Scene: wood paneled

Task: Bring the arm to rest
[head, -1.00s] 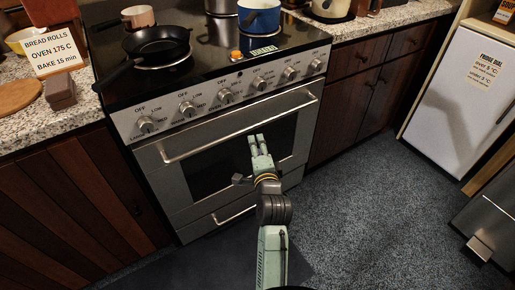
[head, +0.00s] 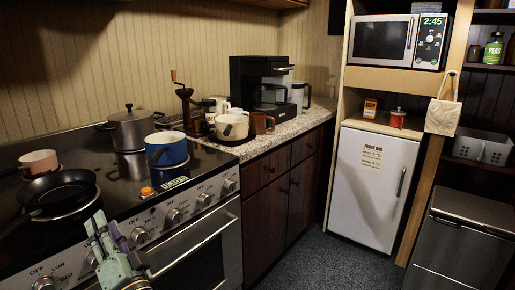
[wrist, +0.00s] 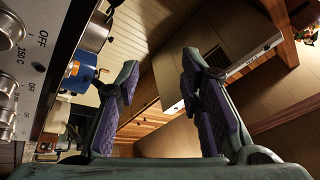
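My gripper (head: 104,228) shows at the lower left of the head view, in front of the stove's knob panel, with its fingers pointing up. In the wrist view my gripper (wrist: 160,85) is open, with a wide empty gap between its two purple-padded fingers. Nothing is held. Most of my arm is out of the head view, below its bottom edge.
The stove (head: 200,255) is close by. A fridge (head: 372,185) stands farther right. Floor shows before it.

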